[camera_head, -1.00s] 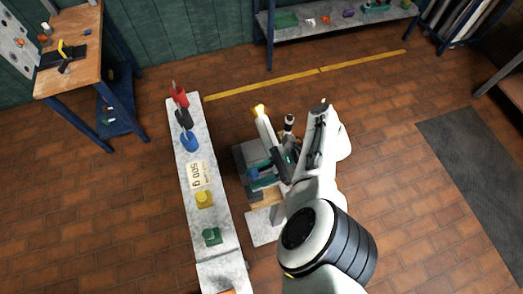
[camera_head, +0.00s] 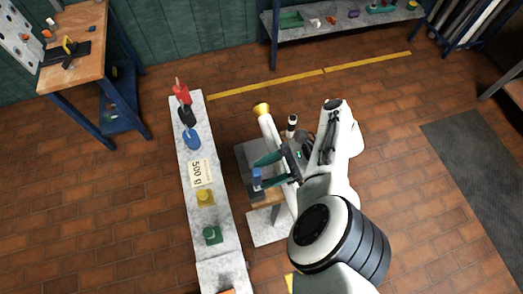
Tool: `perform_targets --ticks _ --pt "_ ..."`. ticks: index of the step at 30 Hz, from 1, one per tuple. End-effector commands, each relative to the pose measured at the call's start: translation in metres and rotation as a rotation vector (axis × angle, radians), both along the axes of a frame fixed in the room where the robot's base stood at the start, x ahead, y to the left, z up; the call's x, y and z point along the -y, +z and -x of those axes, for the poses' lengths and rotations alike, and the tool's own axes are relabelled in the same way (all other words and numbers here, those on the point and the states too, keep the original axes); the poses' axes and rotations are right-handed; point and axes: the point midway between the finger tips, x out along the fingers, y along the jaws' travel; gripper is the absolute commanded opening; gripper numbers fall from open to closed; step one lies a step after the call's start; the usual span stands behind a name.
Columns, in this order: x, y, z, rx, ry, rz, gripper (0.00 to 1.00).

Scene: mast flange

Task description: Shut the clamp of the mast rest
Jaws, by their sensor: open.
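The mast is a white pole with a brass-yellow end (camera_head: 262,110). It slants down across a grey stand (camera_head: 246,152) and passes partly behind my arm. My gripper (camera_head: 257,174) reaches in from the right over the stand, with its two teal fingers spread apart and pointing left. A small blue part (camera_head: 257,179), which looks like part of the mast rest's clamp, stands close to the fingertips. I cannot tell whether the fingers touch it. My gripper and arm hide much of the rest, and whether the clamp is open or shut cannot be made out.
A long pale bench (camera_head: 222,270) stands to the left with red, black, blue, yellow and green items and a "500 g" label (camera_head: 201,173). A small dark post with a white top (camera_head: 292,121) rises beside the mast.

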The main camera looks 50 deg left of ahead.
Motion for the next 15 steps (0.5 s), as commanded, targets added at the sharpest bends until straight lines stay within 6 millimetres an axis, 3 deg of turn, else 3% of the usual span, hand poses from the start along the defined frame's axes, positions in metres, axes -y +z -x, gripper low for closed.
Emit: perform_targets --ticks 9,15 --pt "0.020 0.014 -0.055 0.002 -0.002 -0.002 0.51" --pt "0.025 0.022 -0.069 -0.001 0.000 -0.001 0.51"
